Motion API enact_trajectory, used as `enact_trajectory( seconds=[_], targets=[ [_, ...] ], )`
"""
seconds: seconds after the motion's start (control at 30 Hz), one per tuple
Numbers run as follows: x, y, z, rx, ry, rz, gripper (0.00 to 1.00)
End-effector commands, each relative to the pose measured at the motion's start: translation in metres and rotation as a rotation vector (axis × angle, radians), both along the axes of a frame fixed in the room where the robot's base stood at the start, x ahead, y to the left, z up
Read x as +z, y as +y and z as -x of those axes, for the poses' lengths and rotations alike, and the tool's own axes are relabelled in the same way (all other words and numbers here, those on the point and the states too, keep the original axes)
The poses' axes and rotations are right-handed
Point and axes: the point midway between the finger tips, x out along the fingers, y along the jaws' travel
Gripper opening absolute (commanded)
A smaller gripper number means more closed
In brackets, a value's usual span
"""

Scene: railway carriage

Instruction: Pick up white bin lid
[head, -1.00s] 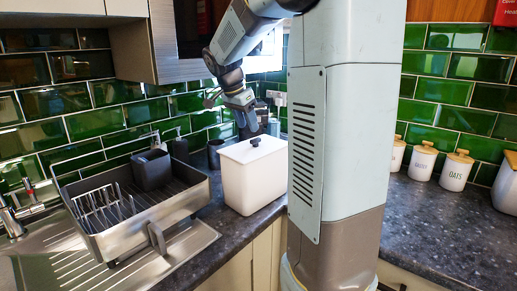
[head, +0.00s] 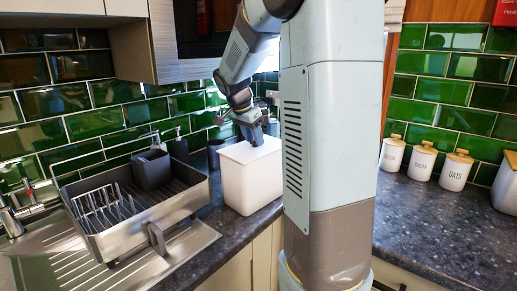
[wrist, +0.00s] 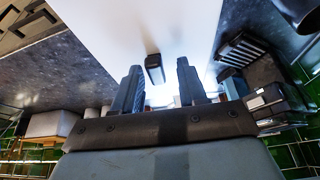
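The white bin lid (head: 240,153) lies on top of the white bin (head: 246,186), which stands upright on the dark counter. My gripper (head: 257,143) is directly over the lid, pointing down, and it hides the lid's dark knob in the head view. In the wrist view the pale lid surface (wrist: 170,25) fills the upper middle. The dark knob (wrist: 154,69) shows between my two fingers, with a gap on each side. The gripper is open. I cannot tell how far the fingertips are from the lid.
A metal dish rack (head: 150,215) with a dark caddy (head: 151,170) stands left of the bin by the sink. A dark cup (head: 215,154) is close behind the bin. White canisters (head: 456,171) stand right. Wall cabinets (head: 135,50) hang close to my arm. Counter (head: 425,220) at right is clear.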

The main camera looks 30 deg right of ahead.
Motion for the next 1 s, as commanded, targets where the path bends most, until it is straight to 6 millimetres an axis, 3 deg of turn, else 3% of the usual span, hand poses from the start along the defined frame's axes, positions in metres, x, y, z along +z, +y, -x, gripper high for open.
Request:
enact_trajectory(
  seconds=[0.07,0.4,0.8,1.0],
  targets=[
    [0.000,0.000,0.000,0.000,0.000,0.000,0.34],
    [0.000,0.000,0.000,0.000,0.000,0.000,0.01],
    [0.001,0.000,0.000,0.000,-0.001,0.000,0.00],
    [0.018,0.000,-0.001,0.000,-0.003,0.000,0.00]
  ],
)
